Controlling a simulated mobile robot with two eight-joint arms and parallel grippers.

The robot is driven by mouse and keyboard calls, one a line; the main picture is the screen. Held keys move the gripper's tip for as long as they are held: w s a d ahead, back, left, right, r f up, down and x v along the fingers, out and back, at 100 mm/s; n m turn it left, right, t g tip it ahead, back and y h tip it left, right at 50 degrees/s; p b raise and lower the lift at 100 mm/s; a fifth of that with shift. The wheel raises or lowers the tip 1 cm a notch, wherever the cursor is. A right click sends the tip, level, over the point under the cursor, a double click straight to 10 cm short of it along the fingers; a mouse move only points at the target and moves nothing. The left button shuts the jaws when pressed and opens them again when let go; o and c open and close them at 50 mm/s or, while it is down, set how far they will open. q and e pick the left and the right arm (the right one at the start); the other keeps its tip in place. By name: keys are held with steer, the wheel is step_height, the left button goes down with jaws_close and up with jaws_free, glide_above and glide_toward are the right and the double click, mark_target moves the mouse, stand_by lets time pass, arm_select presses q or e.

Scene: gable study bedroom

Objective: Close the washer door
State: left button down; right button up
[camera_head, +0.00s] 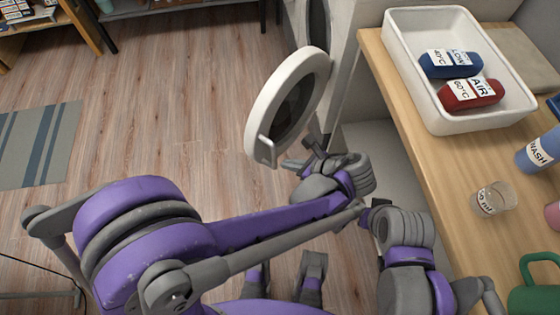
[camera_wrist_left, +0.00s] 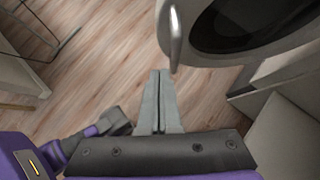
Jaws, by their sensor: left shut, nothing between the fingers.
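The washer door (camera_head: 262,100) is a round white ring with dark glass. It stands open, swung out from the pale washer body (camera_head: 343,30). A grey handle (camera_head: 265,151) sits on its rim. In the left wrist view, the door (camera_wrist_left: 215,55) fills the upper right and its handle (camera_wrist_left: 175,38) hangs just beyond the fingertips. My left gripper (camera_head: 313,140) is shut and empty, close beside the door's lower right edge. In the left wrist view, its fingers (camera_wrist_left: 160,78) are together; I cannot tell whether they touch the door. My right gripper's fingers cannot be made out.
A wooden counter (camera_head: 440,185) runs along the right. It holds a white tray (camera_head: 397,60) with blue and red labelled items, a glass (camera_head: 493,198), a blue bottle (camera_head: 540,150) and a green mug (camera_head: 535,295). Wood floor (camera_head: 180,110) left of the door is clear.

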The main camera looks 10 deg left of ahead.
mark_target(255, 153)
arm_select(q)
steer(key=x, duration=0.3)
steer(key=r+b+x, duration=0.1)
steer(key=x, duration=0.3)
steer(key=a+x, duration=0.1)
steer(key=x, duration=0.2)
steer(key=shift+w+a, duration=0.25)
steer(key=shift+w, duration=0.25)
steer(key=shift+w+a, duration=0.25)
steer(key=shift+a, duration=0.2)
